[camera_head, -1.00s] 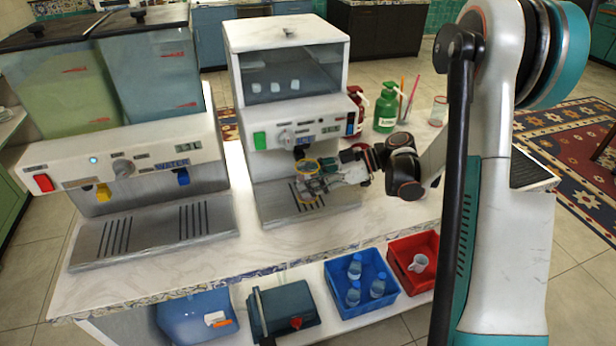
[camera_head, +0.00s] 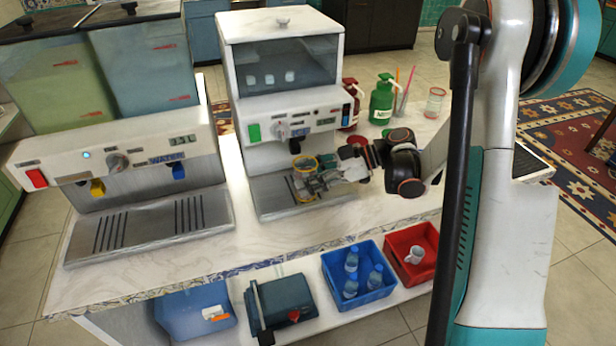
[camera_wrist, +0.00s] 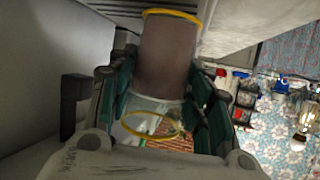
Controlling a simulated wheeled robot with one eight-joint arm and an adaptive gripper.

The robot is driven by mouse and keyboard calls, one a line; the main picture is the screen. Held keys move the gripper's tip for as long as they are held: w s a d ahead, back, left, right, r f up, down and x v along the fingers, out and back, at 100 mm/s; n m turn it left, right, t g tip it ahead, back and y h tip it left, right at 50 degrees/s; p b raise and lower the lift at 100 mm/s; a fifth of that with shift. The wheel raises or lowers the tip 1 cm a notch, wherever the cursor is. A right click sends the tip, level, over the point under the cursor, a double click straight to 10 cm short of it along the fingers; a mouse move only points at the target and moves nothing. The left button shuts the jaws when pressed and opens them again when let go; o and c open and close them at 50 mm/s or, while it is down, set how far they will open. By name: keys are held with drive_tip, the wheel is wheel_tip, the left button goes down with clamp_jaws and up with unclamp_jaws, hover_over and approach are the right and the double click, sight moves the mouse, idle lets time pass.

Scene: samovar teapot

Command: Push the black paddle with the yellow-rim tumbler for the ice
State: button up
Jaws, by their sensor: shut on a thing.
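The tumbler with the yellow rim (camera_head: 304,162) is in my gripper (camera_head: 310,182), below the ice machine's front panel and above its drip tray. In the wrist view my gripper (camera_wrist: 160,98) has teal fingers on both sides of the tumbler (camera_wrist: 165,58). The tumbler looks brownish there, with a yellow ring at its upper end and a second one lower between the fingers. The black paddle (camera_head: 295,146) shows as a small dark piece just above and behind the rim. I cannot tell whether the two touch. The ice machine (camera_head: 285,80) shows several ice cubes behind its window.
The drip tray (camera_head: 272,206) lies under my gripper. A larger drink dispenser (camera_head: 150,140) stands left. Red (camera_head: 349,105) and green (camera_head: 382,100) bottles, a straw cup (camera_head: 401,100) and a glass (camera_head: 434,103) stand behind my arm. Blue (camera_head: 365,294) and red (camera_head: 415,279) crates sit below.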

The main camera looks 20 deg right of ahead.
drive_tip(key=shift+s+b, duration=0.9)
drive_tip(key=shift+s, duration=4.15)
drive_tip(key=shift+a, duration=0.1)
